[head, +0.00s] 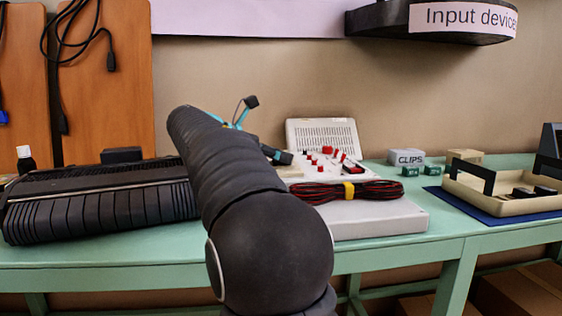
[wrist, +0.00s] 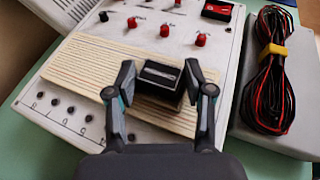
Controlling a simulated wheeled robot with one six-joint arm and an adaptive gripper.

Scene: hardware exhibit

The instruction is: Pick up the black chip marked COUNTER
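A black chip (wrist: 161,77) with a thin pale line on its upper face sits on a cream ribbed strip across the white panel. Any lettering on it is too small to read. My gripper (wrist: 160,82) is open, with one finger on each side of the chip. The left finger looks slightly apart from it; the right finger is very close, and I cannot tell whether it touches. In the head view my arm hides most of the gripper and the chip cannot be made out clearly.
The white panel (head: 325,135) has red and black knobs and a red-black switch (wrist: 217,10). A red-black cable bundle (head: 345,191) with a yellow tie lies on a pale box to the right. A black ribbed case (head: 100,200) stands left. A CLIPS box (head: 406,157) stands behind.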

